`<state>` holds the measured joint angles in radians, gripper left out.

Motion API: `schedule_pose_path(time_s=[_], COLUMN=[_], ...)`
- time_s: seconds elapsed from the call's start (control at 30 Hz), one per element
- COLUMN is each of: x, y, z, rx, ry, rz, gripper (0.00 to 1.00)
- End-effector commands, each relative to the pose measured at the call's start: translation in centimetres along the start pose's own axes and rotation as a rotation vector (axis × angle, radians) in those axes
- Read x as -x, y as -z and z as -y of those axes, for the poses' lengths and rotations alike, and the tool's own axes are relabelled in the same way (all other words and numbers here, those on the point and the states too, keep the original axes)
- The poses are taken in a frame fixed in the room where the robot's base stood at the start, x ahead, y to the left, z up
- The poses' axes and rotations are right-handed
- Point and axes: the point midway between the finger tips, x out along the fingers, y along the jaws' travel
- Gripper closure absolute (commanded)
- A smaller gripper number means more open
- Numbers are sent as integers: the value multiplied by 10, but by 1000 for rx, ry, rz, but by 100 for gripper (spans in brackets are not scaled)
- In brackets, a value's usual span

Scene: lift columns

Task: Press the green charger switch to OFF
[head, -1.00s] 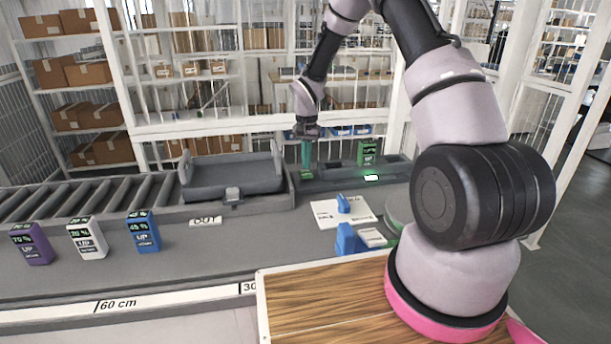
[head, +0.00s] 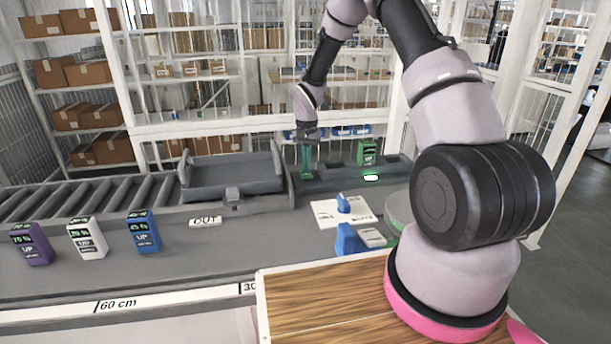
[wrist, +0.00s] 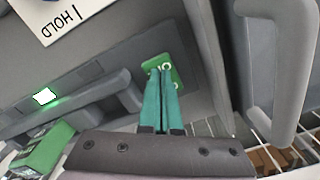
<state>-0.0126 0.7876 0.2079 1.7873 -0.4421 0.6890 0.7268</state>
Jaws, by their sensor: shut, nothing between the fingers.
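The green charger switch (wrist: 178,73) is a small green plate with a white ring mark, on the grey charger surface in the wrist view. My gripper (wrist: 162,70) is shut and empty, with its teal fingertips over the middle of the switch and hiding part of it. I cannot tell whether the tips touch it. In the head view my gripper (head: 307,175) points down at the left part of the charger, and its fingers cover most of the switch. The charger's lamp (head: 371,178) is lit white-green; it also glows in the wrist view (wrist: 44,96).
A green battery (head: 367,153) stands upright in the charger. A grey tray (head: 232,185) sits just left of my gripper. A white sheet (head: 328,214) with a blue piece lies in front. Purple (head: 31,244), white (head: 87,239) and blue (head: 144,232) batteries stand at left.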

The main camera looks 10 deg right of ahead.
Motion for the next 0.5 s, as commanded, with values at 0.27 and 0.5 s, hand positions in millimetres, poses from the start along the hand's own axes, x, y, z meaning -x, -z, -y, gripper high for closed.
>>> schedule_pose_path(time_s=[0.27, 0.5], x=[-4, -8], y=[0, 0], z=[0, 0], rx=[0, -1], ry=[0, -1], rz=[0, 0], gripper=[100, 100])
